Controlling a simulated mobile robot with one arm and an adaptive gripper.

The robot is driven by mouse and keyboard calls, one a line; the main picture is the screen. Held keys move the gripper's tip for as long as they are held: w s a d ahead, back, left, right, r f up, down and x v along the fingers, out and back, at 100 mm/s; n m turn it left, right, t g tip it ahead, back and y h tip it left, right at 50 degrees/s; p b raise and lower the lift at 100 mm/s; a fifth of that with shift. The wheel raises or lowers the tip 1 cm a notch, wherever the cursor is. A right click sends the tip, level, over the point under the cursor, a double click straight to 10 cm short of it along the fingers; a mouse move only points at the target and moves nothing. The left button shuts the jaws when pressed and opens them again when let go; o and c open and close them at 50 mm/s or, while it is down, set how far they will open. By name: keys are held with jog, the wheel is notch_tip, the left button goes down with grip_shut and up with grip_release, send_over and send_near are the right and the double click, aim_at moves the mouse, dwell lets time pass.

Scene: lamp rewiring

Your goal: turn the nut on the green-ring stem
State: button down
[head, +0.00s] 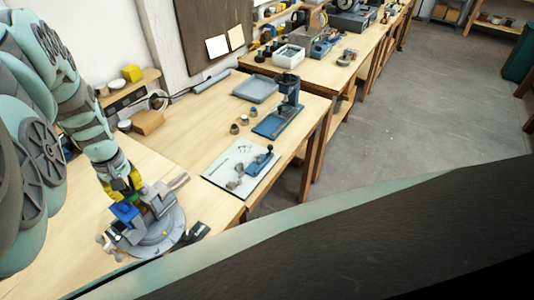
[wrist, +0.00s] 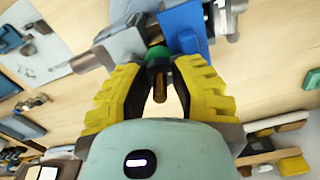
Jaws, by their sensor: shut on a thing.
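The green-ring stem (wrist: 158,56) shows in the wrist view as a green band above a brass-coloured rod (wrist: 160,80). It sits between the black inner pads of my yellow-fingered gripper (wrist: 160,62), which is shut on it at the fingertips. I cannot make out the nut apart from the stem; the fingers hide much of that spot. In the head view my gripper (head: 122,185) points down at a grey vise (head: 158,235) on a round base, beside a blue block (head: 125,212). The blue block also shows just beyond the fingertips in the wrist view (wrist: 185,28).
A pale mat (head: 225,160) with small metal parts lies right of the vise. A blue press stand (head: 285,110), an empty blue-grey tray (head: 256,89) and a cardboard-coloured block (head: 147,122) stand farther back. A small black item (head: 198,232) lies by the vise near the bench's front edge.

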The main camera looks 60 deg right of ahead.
jog(key=m, duration=0.5)
jog(key=shift+a, duration=0.1)
jog(key=m, duration=0.4)
jog(key=shift+r+m+p, duration=0.1)
jog(key=shift+m+p, duration=0.2)
jog(key=shift+p, duration=0.05)
jog(key=m+p, duration=0.1)
jog(key=m, duration=0.3)
jog(key=shift+m, duration=0.3)
jog(key=m, duration=0.4)
jog(key=m+b, duration=0.1)
jog(key=m, duration=0.3)
jog(key=m+b, duration=0.1)
jog(key=m, duration=0.3)
jog(key=shift+m, duration=0.3)
jog(key=m+b, duration=0.1)
jog(key=m, duration=0.3)
jog(key=shift+m+b, duration=0.35)
jog(key=shift+m, duration=1.75)
